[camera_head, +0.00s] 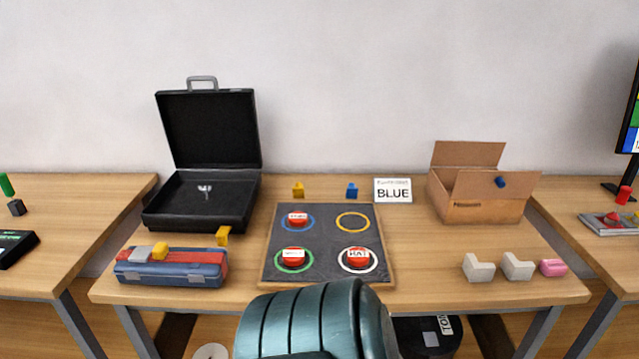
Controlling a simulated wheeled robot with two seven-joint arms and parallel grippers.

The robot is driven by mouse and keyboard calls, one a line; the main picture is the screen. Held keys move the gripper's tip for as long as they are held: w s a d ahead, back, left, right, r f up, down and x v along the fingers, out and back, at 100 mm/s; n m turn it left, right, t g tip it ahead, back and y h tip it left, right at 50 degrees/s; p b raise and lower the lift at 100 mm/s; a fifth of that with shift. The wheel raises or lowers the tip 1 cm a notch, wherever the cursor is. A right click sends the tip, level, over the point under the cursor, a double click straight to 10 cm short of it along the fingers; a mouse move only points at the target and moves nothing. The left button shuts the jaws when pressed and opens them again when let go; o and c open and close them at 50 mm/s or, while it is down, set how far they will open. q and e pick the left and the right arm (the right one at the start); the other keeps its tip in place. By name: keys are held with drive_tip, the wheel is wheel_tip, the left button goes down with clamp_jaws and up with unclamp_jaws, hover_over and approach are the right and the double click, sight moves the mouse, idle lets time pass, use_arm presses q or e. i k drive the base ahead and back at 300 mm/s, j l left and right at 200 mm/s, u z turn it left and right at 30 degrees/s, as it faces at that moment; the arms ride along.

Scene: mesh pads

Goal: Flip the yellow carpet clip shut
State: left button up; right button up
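A small yellow clip-like piece (298,190) stands on the table just behind the dark mat (325,236), near its back left corner. A similar blue piece (352,190) stands to its right. Another yellow piece (223,235) is between the open black case and the mat, by the case's front right corner. I cannot tell which yellow piece is the carpet clip, nor whether either is open or shut. Neither of my grippers is in view.
An open black case (207,130), a blue toolbox (168,281) bearing blocks and a cardboard box (480,211) share the table. Red buttons sit in rings on the mat. A BLUE sign (393,190) stands behind. Two white pieces and a pink one (553,267) lie front right.

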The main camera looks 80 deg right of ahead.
sight(298, 192)
drive_tip(key=z, duration=2.75)
